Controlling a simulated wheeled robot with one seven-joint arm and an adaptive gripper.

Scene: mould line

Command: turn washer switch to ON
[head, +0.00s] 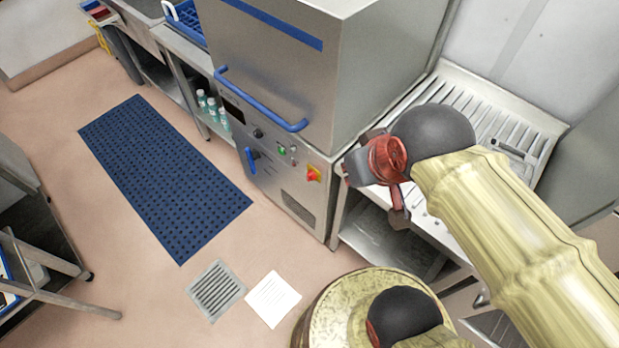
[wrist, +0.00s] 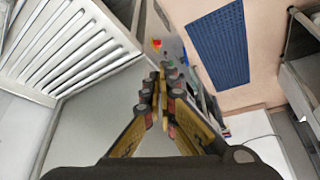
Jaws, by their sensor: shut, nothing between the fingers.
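The washer (head: 270,80) is a steel hood machine with a front control panel (head: 285,165). On the panel are a red switch on a yellow plate (head: 313,173), a blue lever (head: 252,158), a black knob (head: 258,133) and a green button (head: 282,150). No labels are readable, so I cannot tell which position the switch is in. The red and yellow switch also shows small in the wrist view (wrist: 157,44), beyond the fingertips. My gripper (head: 358,170) is shut and empty, to the right of the panel in the head view; its fingertips meet in the wrist view (wrist: 168,75).
A ribbed steel drain table (head: 465,95) adjoins the washer on the right. A blue handle bar (head: 260,105) sticks out of the washer front. A blue mat (head: 165,175), floor grate (head: 215,290) and white sheet (head: 273,298) lie on otherwise open floor. A trolley stands at left.

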